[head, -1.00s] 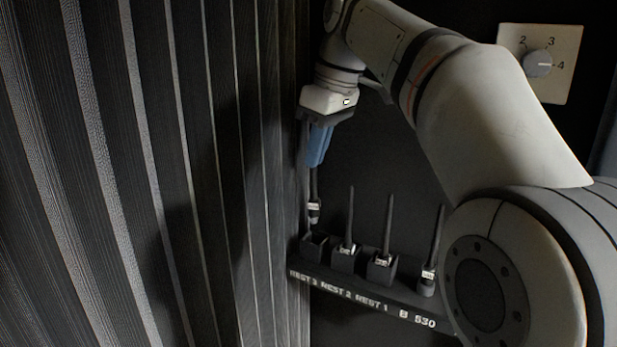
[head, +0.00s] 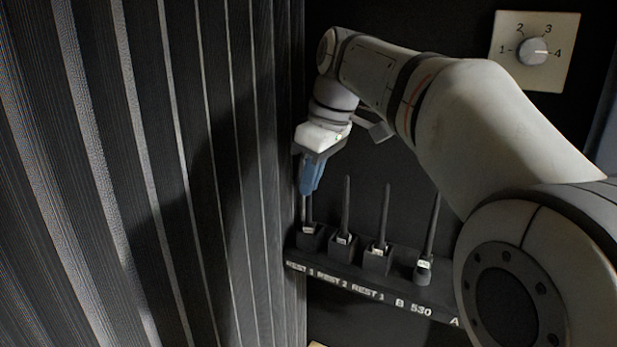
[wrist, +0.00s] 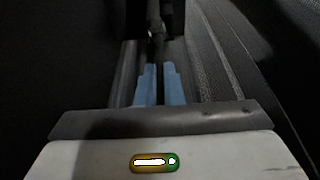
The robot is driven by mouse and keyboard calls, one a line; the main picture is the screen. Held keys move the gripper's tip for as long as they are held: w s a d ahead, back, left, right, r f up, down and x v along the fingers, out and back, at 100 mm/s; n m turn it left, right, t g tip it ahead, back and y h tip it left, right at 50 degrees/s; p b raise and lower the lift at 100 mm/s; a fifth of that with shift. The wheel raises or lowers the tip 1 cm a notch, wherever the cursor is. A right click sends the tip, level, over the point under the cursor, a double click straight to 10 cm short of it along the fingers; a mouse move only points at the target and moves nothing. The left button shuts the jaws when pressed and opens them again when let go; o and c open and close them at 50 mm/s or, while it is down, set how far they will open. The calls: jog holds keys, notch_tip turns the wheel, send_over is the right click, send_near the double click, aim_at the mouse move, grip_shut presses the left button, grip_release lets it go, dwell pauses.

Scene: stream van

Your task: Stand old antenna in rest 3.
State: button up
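The old antenna (head: 308,209) is a thin dark rod with a pale band near its foot. In the head view it stands about upright, its foot in the leftmost cup, above the REST 3 label (head: 300,267). That cup, rest 3 (head: 312,241), hides the lowest end of the antenna. My gripper (head: 309,191) is above the cup with its blue fingers around the upper rod. In the wrist view the fingers (wrist: 160,70) are close together, with the dark antenna (wrist: 157,38) between and beyond them.
Antennas stand in rest 2 (head: 344,246) and rest 1 (head: 377,261), close to the right of rest 3. Another antenna (head: 430,235) stands further right on the rack. A ribbed dark wall (head: 220,180) is close on the left. A dial (head: 533,51) is at upper right.

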jog(key=o, duration=0.4)
jog(key=shift+r, duration=0.1)
jog(key=v, duration=1.2)
jog(key=shift+p, duration=0.4)
